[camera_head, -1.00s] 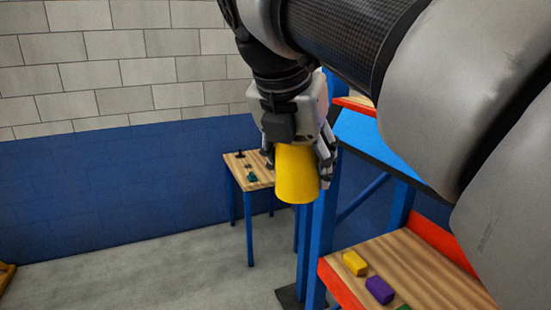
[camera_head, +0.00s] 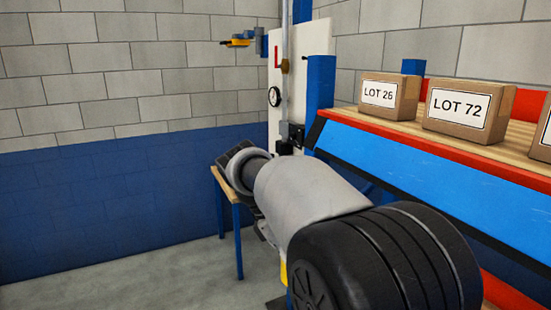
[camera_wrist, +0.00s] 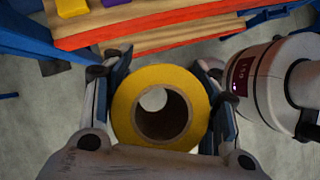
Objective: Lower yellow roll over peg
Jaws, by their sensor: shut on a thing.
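The yellow roll (camera_wrist: 121,105) is seen end-on in the wrist view, with a brown core and a hole through it. Pale floor shows through part of the hole. My gripper (camera_wrist: 163,80) is shut on the roll, with one finger on each side of it. In the head view my arm covers the gripper. Only a small yellow patch, likely the roll (camera_head: 283,272), shows under the arm. I cannot make out the peg in either view, and no peg shows inside the roll's hole.
A wooden shelf with an orange-red edge (camera_wrist: 150,27) holds a yellow block (camera_wrist: 71,7) and a purple block. A small blue-legged table (camera_head: 238,243) stands behind my arm.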

